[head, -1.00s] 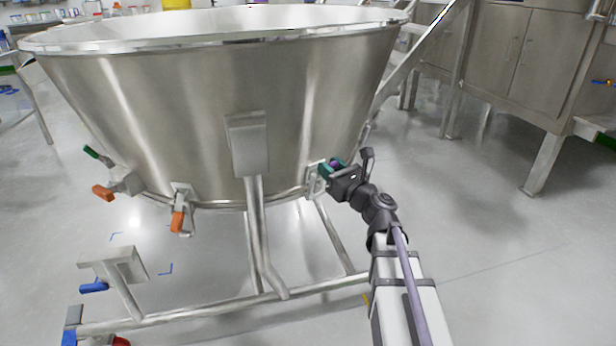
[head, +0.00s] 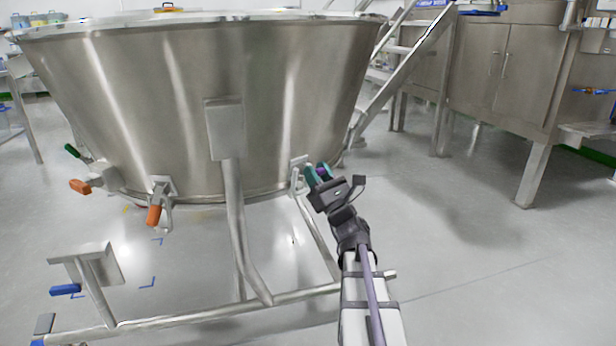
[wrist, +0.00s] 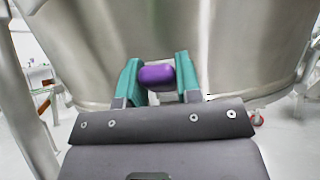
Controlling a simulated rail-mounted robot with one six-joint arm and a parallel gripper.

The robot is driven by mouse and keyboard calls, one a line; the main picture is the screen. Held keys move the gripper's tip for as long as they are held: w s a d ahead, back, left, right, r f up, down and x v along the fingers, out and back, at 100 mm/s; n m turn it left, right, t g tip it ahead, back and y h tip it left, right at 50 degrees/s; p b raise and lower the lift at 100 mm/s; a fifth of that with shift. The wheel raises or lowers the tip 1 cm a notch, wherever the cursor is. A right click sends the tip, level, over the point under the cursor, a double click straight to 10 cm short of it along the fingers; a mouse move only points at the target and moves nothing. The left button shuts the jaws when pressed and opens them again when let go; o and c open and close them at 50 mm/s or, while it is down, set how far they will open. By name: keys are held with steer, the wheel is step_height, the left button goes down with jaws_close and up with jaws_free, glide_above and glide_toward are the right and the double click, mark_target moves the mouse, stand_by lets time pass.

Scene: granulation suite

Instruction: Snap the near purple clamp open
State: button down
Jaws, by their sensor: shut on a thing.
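The near purple clamp's handle (wrist: 157,75) sits between the two teal fingers of my gripper (wrist: 158,80) in the wrist view. My gripper is shut on it. In the head view my gripper (head: 318,174) is at the lower right rim of the steel bowl (head: 130,110), and a bit of purple (head: 321,171) shows between its fingers. The clamp's metal bracket (head: 298,172) is on the bowl's lower edge, just left of the fingers. The fingers hide much of the clamp, so its latch position is hard to tell.
Orange-handled clamps (head: 154,215) and a green handle (head: 72,151) line the bowl's lower left edge. A steel support leg (head: 233,220) and floor frame (head: 200,318) stand left of my arm. Steel cabinets (head: 500,65) stand at the right. The floor between is clear.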

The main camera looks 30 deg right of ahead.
steer(key=c, duration=0.8)
jaws_free()
steer(key=shift+s+f+b, duration=0.25)
steer(key=shift+f+b, duration=0.05)
steer(key=shift+f, duration=0.05)
steer(key=s+d, duration=0.1)
steer(key=s, duration=1.1)
steer(key=shift+s+d, duration=0.2)
